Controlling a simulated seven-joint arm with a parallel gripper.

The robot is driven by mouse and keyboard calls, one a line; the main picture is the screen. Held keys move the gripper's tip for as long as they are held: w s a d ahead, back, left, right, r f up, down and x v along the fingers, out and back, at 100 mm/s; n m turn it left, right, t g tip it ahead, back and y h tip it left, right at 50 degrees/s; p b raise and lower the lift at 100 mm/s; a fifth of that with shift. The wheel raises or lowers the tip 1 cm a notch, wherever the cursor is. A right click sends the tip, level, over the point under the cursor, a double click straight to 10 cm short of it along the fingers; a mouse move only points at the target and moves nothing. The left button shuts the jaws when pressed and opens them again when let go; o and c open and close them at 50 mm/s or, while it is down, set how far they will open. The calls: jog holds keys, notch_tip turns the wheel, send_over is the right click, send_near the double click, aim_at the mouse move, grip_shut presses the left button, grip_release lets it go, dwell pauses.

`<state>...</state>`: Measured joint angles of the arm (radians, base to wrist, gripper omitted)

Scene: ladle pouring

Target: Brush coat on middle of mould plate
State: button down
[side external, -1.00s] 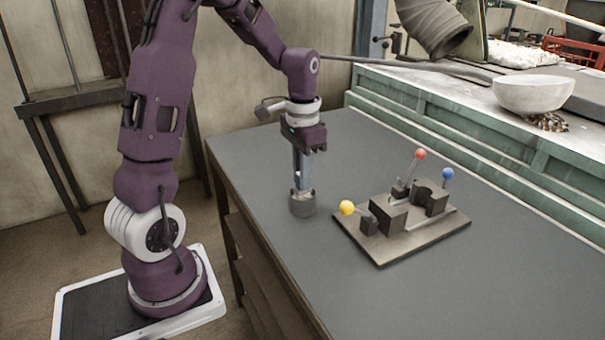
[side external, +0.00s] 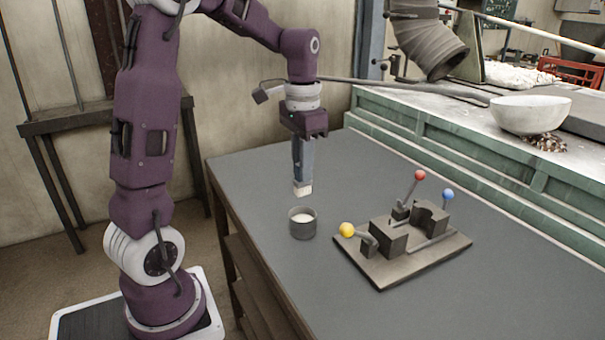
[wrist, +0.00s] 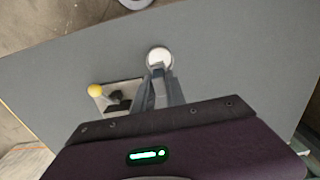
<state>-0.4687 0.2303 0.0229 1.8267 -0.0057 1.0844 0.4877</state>
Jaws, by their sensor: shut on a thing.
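My gripper (side external: 303,146) is shut on a brush (side external: 303,188), which hangs upright with pale bristles at its lower end. The brush is clear of the small dark pot (side external: 302,229), above and just behind it in the side view. The pot holds a whitish coat (side external: 302,217). The mould plate (side external: 385,271) lies to the right of the pot, with dark mould blocks (side external: 388,239) and yellow (side external: 347,230), red (side external: 420,175) and blue (side external: 448,194) knobs. In the wrist view, the pot (wrist: 158,56) is ahead of the fingers and the plate (wrist: 128,88) is partly hidden.
The grey table (side external: 260,165) is clear around the pot and plate. A green-sided bench (side external: 480,150) runs behind on the right. It carries a large white bowl (side external: 531,115) with a long handle reaching over the table's back edge.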

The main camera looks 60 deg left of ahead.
jog(key=shift+w, duration=0.15)
jog(key=w+d+f+m, duration=0.3)
jog(key=w+d+m, duration=1.2)
jog(key=w+m, duration=0.3)
jog(key=shift+a+f, duration=0.1)
jog(key=shift+f, duration=2.4)
jog(key=shift+f, duration=0.55)
jog(key=shift+s, duration=0.1)
